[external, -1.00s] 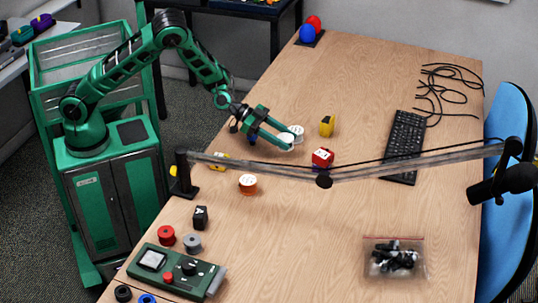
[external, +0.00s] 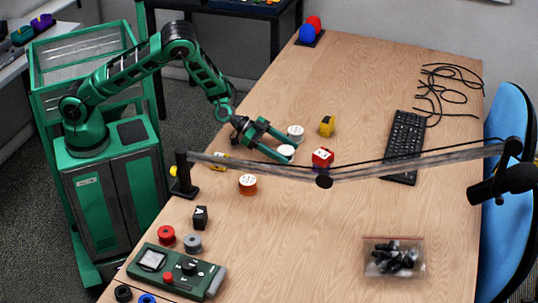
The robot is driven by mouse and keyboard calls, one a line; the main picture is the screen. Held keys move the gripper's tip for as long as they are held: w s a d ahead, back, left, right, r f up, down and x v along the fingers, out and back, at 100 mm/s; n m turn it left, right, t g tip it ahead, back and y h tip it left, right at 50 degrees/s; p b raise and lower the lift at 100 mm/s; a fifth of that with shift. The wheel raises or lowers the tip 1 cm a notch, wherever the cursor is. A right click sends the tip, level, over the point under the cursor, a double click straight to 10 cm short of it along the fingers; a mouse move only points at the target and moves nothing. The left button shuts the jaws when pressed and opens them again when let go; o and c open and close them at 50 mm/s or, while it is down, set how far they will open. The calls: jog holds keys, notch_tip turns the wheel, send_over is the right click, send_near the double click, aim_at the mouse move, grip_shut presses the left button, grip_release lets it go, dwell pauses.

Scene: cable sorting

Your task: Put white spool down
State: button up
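A white spool (external: 286,151) is between the fingertips of my gripper (external: 287,150), at or very near the tabletop. One finger lies along its far side and the other along its near side, and both appear to touch it. Whether it rests fully on the table is hard to tell at this size. A second white spool (external: 295,131) stands on the table just behind, close to the far finger. The wooden table (external: 300,220) is bare around the near side of the held spool.
A lamp arm (external: 400,167) crosses above the table in front of the spool. The front middle of the table is clear.

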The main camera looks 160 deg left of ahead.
jog(key=shift+r, duration=0.1)
jog(key=v, duration=1.2)
dwell(0.4)
